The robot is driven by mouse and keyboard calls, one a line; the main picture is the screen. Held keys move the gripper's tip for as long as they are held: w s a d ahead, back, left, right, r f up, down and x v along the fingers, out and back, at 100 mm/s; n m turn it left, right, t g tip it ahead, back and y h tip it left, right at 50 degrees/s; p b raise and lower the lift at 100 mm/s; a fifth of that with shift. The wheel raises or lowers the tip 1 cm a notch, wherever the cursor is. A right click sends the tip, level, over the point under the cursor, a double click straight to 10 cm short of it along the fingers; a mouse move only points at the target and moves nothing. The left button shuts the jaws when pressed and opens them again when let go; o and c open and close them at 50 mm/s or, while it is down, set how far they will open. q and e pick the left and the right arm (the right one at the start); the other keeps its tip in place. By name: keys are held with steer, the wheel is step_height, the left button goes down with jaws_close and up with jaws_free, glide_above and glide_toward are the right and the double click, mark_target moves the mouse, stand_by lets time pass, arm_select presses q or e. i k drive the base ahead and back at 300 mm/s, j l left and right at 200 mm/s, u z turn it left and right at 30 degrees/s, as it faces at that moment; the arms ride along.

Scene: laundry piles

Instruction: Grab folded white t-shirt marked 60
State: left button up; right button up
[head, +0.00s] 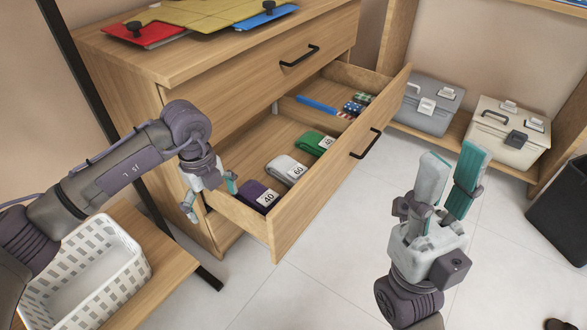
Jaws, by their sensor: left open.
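The folded white t-shirt (281,162) with a label reading 60 lies in the open lower drawer (241,213), between a folded purple item (250,189) marked 40 and a folded green item (308,138) marked 50. My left gripper (211,196) is open and empty over the drawer's left end, to the left of the purple item and apart from the white t-shirt. My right gripper (452,168) is open and empty, raised to the right of the drawer over the floor.
A divider sets off a rear part of the drawer holding a blue item (317,104) and small patterned items (353,107). The drawer front has a black handle (366,144). A white basket (128,265) stands at lower left. Two boxes (427,103) (508,132) sit on a shelf at right.

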mark_target(284, 168)
steer(key=i+l, duration=0.75)
steer(key=l, duration=0.1)
